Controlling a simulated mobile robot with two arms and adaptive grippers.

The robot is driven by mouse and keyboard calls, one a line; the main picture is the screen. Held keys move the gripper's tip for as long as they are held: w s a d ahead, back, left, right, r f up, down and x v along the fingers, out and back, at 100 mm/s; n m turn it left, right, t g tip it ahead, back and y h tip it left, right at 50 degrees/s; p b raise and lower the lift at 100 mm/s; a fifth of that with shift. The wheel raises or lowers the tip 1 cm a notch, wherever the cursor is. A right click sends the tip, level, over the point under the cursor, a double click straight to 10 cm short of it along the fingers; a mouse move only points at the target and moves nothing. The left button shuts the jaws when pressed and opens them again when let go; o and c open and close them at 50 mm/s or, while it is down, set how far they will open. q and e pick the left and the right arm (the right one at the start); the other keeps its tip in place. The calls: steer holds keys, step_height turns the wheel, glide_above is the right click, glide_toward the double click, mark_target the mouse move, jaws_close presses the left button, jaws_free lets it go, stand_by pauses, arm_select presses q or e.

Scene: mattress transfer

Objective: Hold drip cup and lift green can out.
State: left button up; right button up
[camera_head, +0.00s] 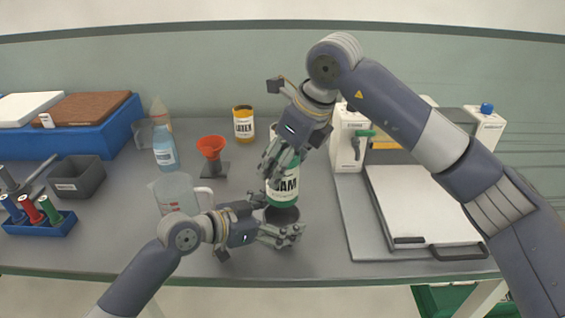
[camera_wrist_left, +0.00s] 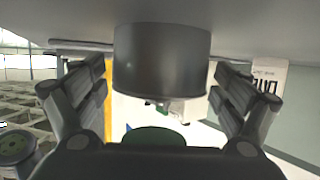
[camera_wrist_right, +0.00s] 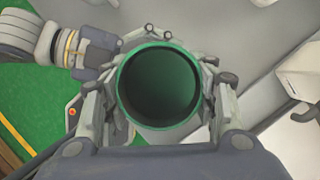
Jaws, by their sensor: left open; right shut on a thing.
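The green can (camera_head: 283,192) has a white label band and is in the grasp of my right gripper (camera_head: 281,158). In the right wrist view its round green rim and dark hollow inside (camera_wrist_right: 158,87) sit between the fingers. The dark grey drip cup (camera_head: 282,215) stands on the table just under the can in the head view. My left gripper (camera_head: 285,236) is open at the cup. In the left wrist view the cup (camera_wrist_left: 162,60) lies between the spread fingers, with a gap on each side. A green round surface (camera_wrist_left: 155,136) shows there, apart from the cup's edge.
A clear beaker (camera_head: 174,192) stands left of my left gripper. An orange funnel (camera_head: 212,147), a blue bottle (camera_head: 165,150) and a yellow jar (camera_head: 243,124) are behind. A white-topped tray (camera_head: 425,205) lies to the right. The front table edge is close.

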arm_select(q)
steer(key=v, duration=1.1)
steer(key=shift+s+a+r, duration=0.1)
steer(key=shift+s+a, duration=0.1)
steer(key=shift+a, duration=0.1)
steer(key=shift+s, duration=0.1)
